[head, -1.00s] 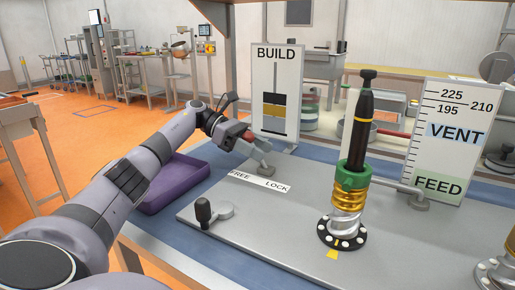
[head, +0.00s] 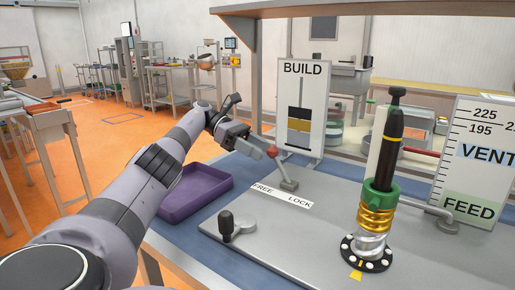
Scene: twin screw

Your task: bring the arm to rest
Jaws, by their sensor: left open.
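My left arm reaches in from the lower left of the head view. Its gripper (head: 255,141) is beside the red-knobbed lever (head: 272,152), just left of the knob and below the BUILD sign. The fingers are open and small in the picture. I cannot tell whether they touch the knob. The lever stands tilted on a grey foot at the back of the plate, near the FREE / LOCK label (head: 282,195). My right gripper is not in view.
A purple tray (head: 197,192) lies below my forearm. A black-handled crank (head: 231,229) is on the grey plate (head: 290,240). A black and gold column with a green collar (head: 379,199) stands to the right. The BUILD board (head: 301,108) and the VENT/FEED board (head: 474,160) stand behind.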

